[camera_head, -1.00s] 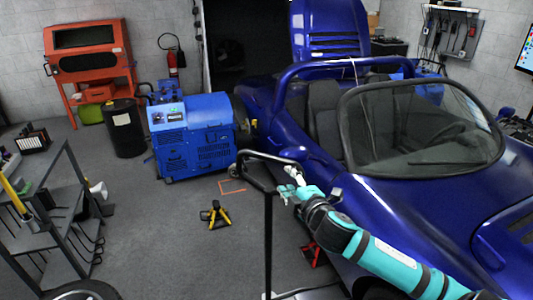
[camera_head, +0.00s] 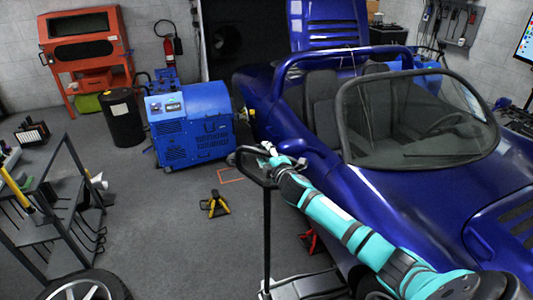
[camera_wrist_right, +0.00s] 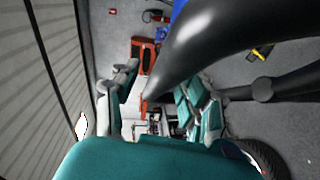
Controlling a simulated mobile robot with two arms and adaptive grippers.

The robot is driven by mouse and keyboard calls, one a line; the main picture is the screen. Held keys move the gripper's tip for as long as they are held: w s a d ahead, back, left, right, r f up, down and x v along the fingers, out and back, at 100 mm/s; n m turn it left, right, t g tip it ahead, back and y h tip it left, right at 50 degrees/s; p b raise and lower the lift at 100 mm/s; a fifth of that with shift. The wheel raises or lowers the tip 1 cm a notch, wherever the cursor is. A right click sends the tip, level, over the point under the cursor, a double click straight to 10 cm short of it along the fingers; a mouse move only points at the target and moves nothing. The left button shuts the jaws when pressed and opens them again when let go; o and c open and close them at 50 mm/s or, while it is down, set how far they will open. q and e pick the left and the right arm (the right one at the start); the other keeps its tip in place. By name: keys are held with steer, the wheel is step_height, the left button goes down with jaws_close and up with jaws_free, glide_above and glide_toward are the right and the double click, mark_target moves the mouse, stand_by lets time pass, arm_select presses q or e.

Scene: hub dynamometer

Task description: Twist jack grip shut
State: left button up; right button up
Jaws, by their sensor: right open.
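The jack's black handle (camera_head: 267,225) rises upright from the jack (camera_head: 303,287) on the floor beside the blue car, with a bent black grip at its top. My right gripper (camera_head: 268,152) is at this grip, at its far right side. In the right wrist view the teal and grey fingers of the right gripper (camera_wrist_right: 157,88) stand apart. The left gripper is not in view.
The blue car (camera_head: 400,200) fills the right side. Yellow (camera_head: 214,204) and red (camera_head: 309,241) stands are on the floor. A blue machine (camera_head: 190,125) is behind, a grey rack (camera_head: 50,215) and a wheel (camera_head: 85,287) at left.

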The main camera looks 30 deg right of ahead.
jaws_close()
stand_by(0.3)
stand_by(0.3)
